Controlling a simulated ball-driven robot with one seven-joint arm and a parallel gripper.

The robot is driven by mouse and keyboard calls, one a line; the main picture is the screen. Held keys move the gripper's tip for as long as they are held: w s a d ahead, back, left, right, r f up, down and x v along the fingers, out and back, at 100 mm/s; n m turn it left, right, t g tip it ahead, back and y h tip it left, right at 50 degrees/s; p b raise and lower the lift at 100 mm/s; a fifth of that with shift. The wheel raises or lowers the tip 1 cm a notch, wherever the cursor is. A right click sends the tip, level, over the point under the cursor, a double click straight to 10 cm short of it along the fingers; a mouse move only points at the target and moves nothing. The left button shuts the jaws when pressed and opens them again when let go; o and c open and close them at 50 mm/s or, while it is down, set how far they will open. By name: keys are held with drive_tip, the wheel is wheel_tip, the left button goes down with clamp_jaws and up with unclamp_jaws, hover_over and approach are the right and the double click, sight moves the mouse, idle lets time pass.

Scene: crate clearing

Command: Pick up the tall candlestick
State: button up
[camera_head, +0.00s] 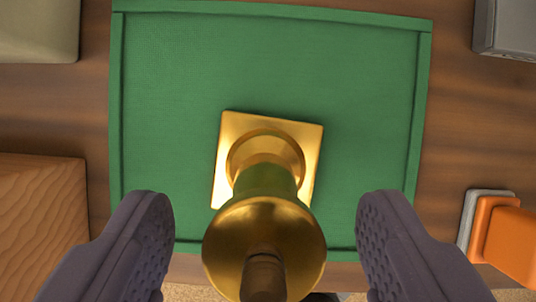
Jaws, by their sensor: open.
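The tall candlestick (266,232) is shiny gold with a square base, a round stem and a wide round disc near its top. It stands upright on a green tray (270,8) with a low raised rim. A narrow brown-gold piece at its top runs to the bottom edge of the view. My gripper (260,245) is open, with one dark grey padded finger left of the candlestick and one right of it. A gap shows on both sides, and neither finger appears to touch it.
A wooden block (40,215) lies left of the tray, and a beige object (38,30) is at the upper left. A grey box (508,28) is at the upper right. An orange and grey object (508,235) is at the right. The rest of the tray is bare.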

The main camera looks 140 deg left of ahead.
drive_tip(key=shift+b+x, duration=0.3)
drive_tip(key=shift+x, duration=0.75)
clamp_jaws()
drive_tip(key=shift+w+r, duration=0.1)
